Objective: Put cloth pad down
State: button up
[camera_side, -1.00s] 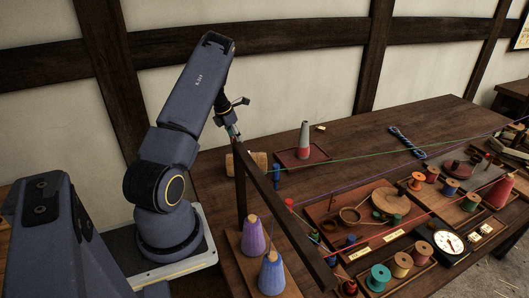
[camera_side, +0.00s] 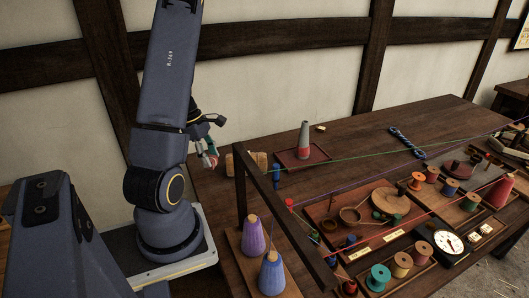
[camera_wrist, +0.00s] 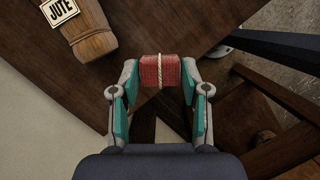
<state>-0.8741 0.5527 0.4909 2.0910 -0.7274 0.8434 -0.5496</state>
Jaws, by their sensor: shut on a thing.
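A red cloth pad (camera_wrist: 151,72) with a cream cord around its middle is between the two fingers of my gripper (camera_wrist: 160,78) in the wrist view. My gripper is shut on it, with a finger at each side. In the side view my gripper (camera_side: 209,156) is at the table's near left end, left of a wooden keg-like block. The pad is small and unclear there. In the wrist view the pad appears over the dark tabletop close to its edge; its height above the wood cannot be told.
The wooden block (camera_wrist: 92,38) carries a label reading JUTE and also shows in the side view (camera_side: 246,164). A dark wooden frame (camera_side: 284,210) stands right of my gripper, with coloured strands running right. Purple (camera_side: 253,238) and blue (camera_side: 271,274) cones stand in front.

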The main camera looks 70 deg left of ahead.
jog(key=s+d+r+m+g+h, duration=0.1)
jog(key=s+d+m, duration=0.35)
jog(key=d, duration=0.25)
jog(key=s+d+r+m+g, duration=0.1)
jog(key=s+d+m+g, duration=0.15)
jog(key=d+m, duration=0.4)
jog(key=shift+n+t, duration=0.45)
jog(key=shift+n, duration=0.05)
jog(key=w+a+f, duration=0.2)
jog(key=w+f, duration=0.1)
jog(key=w+a+f, duration=0.3)
jog(key=w, duration=0.1)
jog(key=w+a+f, duration=0.2)
jog(key=w+f, duration=0.1)
jog(key=shift+w+a+f, duration=0.1)
jog(key=shift+w+a, duration=0.05)
jog(key=shift+a, duration=0.25)
jog(key=shift+w+a+f, duration=0.15)
jog(key=shift+f, duration=0.15)
jog(key=shift+w+f, duration=0.1)
jog(key=shift+f, duration=1.5)
jog(key=o, duration=0.9)
jog(key=shift+f, duration=0.1)
jog(key=shift+o, duration=0.2)
